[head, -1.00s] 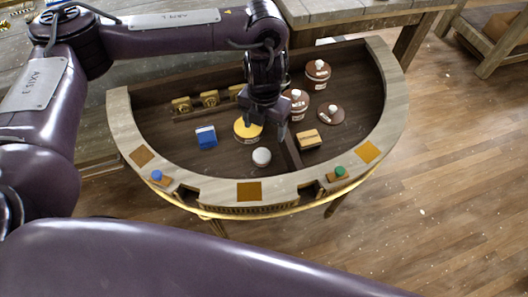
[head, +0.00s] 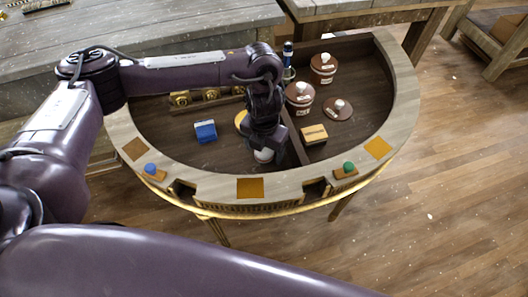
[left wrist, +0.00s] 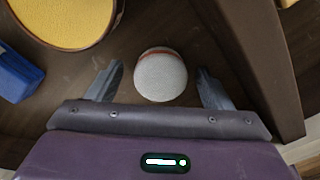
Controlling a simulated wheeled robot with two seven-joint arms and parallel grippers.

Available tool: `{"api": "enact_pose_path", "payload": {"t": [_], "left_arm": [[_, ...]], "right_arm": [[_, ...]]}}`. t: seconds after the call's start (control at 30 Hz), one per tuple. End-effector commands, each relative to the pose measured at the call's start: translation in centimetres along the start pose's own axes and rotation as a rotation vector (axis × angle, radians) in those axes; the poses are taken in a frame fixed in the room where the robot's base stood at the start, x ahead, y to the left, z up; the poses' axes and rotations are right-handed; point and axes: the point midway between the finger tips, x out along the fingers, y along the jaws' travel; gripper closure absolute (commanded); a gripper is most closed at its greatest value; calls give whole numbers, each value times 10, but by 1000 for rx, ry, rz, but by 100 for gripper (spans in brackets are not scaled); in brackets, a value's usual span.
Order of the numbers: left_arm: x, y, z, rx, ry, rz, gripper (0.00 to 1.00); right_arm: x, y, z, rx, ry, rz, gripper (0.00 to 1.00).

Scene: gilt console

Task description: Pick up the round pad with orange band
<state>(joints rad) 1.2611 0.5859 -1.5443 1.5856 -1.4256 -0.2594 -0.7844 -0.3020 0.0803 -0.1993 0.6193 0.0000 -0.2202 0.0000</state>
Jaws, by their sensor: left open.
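The round pad with orange band (left wrist: 160,78) is whitish and speckled, with a thin orange band along its far edge in the left wrist view. It lies on the dark console floor. In the head view the pad (head: 263,156) is partly hidden under my left gripper (head: 265,146). My left gripper is open and points down over the pad. In the left wrist view its two fingers stand on either side of the pad, with a gap on each side. My right gripper is not in view.
A yellow round pad (left wrist: 62,18) and a blue block (left wrist: 15,75) lie to the left. A dark divider (left wrist: 250,60) runs close to the right finger. Beyond it are a tan block (head: 313,134) and lidded brown pots (head: 299,96). The pale curved rim (head: 215,184) borders the front.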

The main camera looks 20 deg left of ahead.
Motion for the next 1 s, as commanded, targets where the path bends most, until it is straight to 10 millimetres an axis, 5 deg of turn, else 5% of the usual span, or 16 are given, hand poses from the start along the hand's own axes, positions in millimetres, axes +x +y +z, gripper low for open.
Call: {"api": "enact_pose_path", "payload": {"t": [0.27, 0.6, 1.0], "left_arm": [[2, 0, 0, 1, 0, 0, 29], [2, 0, 0, 1, 0, 0, 74], [-7, 0, 1, 1, -2, 0, 74]], "right_arm": [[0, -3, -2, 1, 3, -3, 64], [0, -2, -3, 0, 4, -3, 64], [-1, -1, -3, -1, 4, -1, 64]]}}
